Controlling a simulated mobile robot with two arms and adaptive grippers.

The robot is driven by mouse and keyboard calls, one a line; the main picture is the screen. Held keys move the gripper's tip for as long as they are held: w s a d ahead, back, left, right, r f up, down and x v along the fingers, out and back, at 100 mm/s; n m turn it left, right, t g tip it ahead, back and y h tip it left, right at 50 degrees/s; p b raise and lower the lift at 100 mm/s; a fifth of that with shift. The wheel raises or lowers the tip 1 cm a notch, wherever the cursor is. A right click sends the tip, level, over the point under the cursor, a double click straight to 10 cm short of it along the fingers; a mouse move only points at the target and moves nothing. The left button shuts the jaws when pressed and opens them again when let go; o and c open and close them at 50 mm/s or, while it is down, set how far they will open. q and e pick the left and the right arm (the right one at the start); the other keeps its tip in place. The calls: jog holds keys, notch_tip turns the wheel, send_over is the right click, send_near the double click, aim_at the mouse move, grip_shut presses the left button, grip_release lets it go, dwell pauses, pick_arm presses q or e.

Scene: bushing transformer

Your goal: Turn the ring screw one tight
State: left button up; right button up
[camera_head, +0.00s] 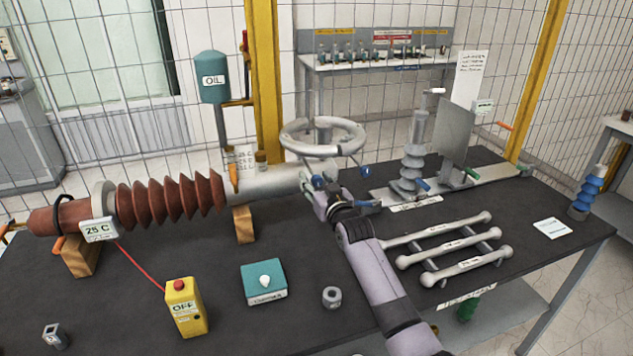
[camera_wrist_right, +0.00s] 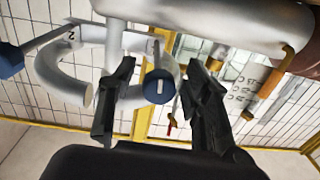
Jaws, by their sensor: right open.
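My right gripper (camera_head: 322,183) is at the right end of the grey cylinder (camera_head: 270,183), under the large ring (camera_head: 322,138). In the right wrist view my right gripper (camera_wrist_right: 160,75) is open, with one black finger on each side of a round blue screw head (camera_wrist_right: 158,86) bearing a white mark like a 1. A gap shows between each finger and the head. Another blue end (camera_wrist_right: 10,60) on a metal rod is at the left, near a label reading 2; a blue end also shows in the head view (camera_head: 365,171). My left gripper is not in view.
The brown ribbed bushing (camera_head: 170,200) rests on wooden blocks (camera_head: 244,225) at the left. Three grey rods (camera_head: 455,247) lie right of my arm. A yellow OFF box (camera_head: 186,307), a teal box (camera_head: 264,281) and a nut (camera_head: 332,297) stand in front.

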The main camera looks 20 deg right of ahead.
jog(key=shift+s, duration=0.1)
jog(key=s, duration=1.2)
jog(key=shift+d, duration=0.45)
jog(key=shift+w, duration=0.1)
